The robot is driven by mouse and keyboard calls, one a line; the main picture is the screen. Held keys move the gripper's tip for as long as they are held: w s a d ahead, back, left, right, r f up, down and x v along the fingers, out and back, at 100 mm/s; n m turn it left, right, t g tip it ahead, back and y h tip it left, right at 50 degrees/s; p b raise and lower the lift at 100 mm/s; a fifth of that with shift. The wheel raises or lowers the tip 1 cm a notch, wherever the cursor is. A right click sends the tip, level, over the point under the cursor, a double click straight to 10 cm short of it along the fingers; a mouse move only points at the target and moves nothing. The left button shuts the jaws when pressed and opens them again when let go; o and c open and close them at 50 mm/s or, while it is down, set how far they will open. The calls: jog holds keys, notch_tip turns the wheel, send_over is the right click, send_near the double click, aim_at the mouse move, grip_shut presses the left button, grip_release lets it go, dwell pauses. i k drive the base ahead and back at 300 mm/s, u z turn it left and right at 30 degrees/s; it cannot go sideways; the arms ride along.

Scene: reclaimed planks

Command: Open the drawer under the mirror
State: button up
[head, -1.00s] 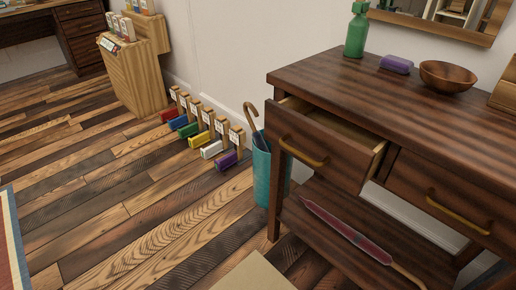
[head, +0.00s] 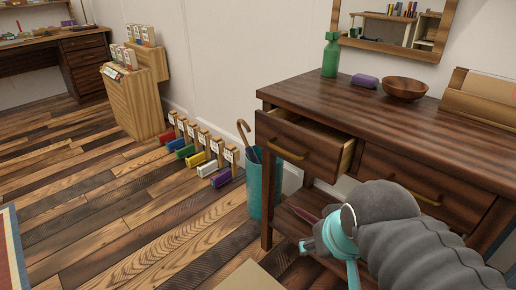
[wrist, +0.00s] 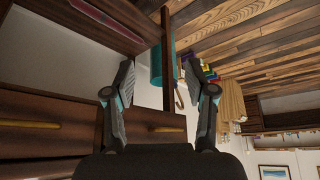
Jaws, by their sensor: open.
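The dark wooden table under the mirror (head: 398,22) has two drawers. The left drawer (head: 300,150) stands partly pulled out, with its pale inside showing and a brass handle (head: 288,151) on its front. The right drawer (head: 398,190) is shut, its handle partly behind my arm. In the wrist view, which is upside down, my gripper (wrist: 160,68) is open and empty, its two fingers spread. The left drawer front (wrist: 148,121) shows beyond the fingers, and the right drawer (wrist: 50,138) is at the left. No finger visibly touches a handle.
A teal umbrella stand (head: 254,190) with a cane is beside the table's left leg. A green bottle (head: 331,56), purple soap (head: 365,81) and wooden bowl (head: 404,88) are on top. Coloured blocks with tags line the wall.

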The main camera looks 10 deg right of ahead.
aim_at(324, 153)
jog(key=u, duration=0.1)
jog(key=k, duration=0.85)
